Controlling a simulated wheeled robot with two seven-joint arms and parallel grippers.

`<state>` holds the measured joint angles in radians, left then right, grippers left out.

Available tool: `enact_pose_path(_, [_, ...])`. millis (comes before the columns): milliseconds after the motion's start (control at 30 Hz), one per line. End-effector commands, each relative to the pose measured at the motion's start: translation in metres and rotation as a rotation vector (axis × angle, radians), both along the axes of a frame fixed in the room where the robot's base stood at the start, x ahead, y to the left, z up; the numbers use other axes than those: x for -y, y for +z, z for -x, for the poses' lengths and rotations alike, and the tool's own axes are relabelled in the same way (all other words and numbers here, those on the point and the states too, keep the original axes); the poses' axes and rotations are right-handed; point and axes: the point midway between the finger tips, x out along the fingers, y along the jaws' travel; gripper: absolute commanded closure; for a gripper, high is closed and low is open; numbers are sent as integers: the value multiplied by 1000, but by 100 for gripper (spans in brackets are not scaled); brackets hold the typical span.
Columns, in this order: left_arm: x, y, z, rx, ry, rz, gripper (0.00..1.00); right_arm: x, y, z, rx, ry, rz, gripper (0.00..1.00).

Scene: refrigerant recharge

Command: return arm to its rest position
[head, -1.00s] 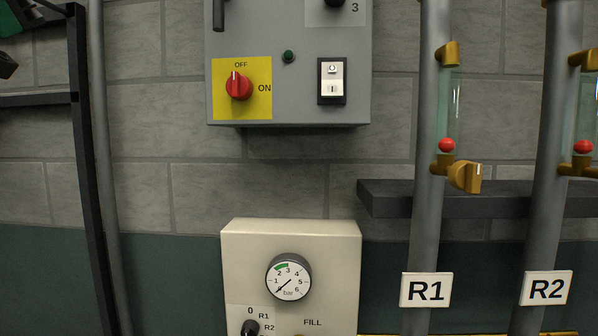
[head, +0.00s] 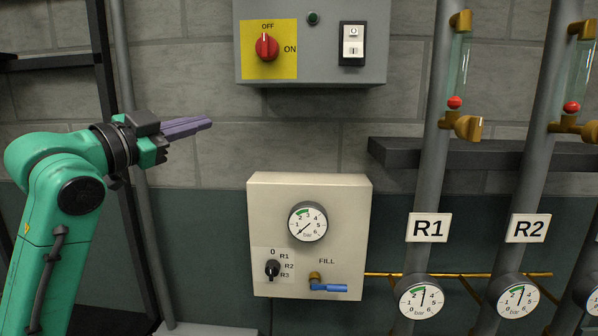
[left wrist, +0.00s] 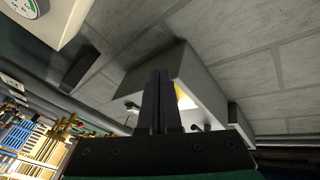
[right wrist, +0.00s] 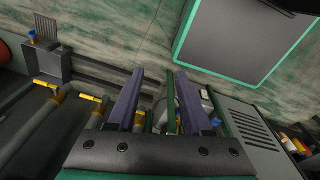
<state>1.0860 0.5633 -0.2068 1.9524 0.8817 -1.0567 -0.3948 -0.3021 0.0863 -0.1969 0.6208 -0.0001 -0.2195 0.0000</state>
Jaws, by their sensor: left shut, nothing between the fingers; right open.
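My left arm comes in from the left in the head view. Its gripper (head: 208,123) is shut and empty, its fingers pointing right in front of the grey wall. It is below and left of the grey switch box and above and left of the cream fill panel (head: 260,235), apart from both. The left wrist view shows its fingers (left wrist: 161,78) together, with the switch box (left wrist: 200,85) behind them. My right gripper (right wrist: 172,75) is open and empty in the right wrist view. It is not in the head view.
The grey switch box (head: 375,15) has a red knob (head: 266,47). The cream panel carries a gauge (head: 307,222), a black selector (head: 272,270) and a blue-handled valve (head: 328,287). Pipes R1 (head: 425,180) and R2 (head: 530,180) stand at right. A dark shelf (head: 400,152) juts from the wall.

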Motion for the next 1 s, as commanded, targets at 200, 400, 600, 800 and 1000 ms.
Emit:
enact_pose_path(200, [13, -209, -22, -410, 88, 10, 100, -11, -1, 4, -6, -1, -15, 50])
enact_pose_path(400, [5, -388, 36, -803, 232, 40, 100, -11, -1, -1, 1, 0, -15, 50])
enact_pose_path(600, [-14, -498, 124, -1110, 402, 62, 100, -9, -1, -1, 1, 1, -11, 50])
enact_pose_path(800, [-32, -553, 204, -1320, 552, 68, 100, -5, 0, -1, 0, 3, -6, 50])
enact_pose_path(1000, [-46, -592, 266, -1475, 680, 60, 100, -3, -3, -2, 1, 2, -4, 50])
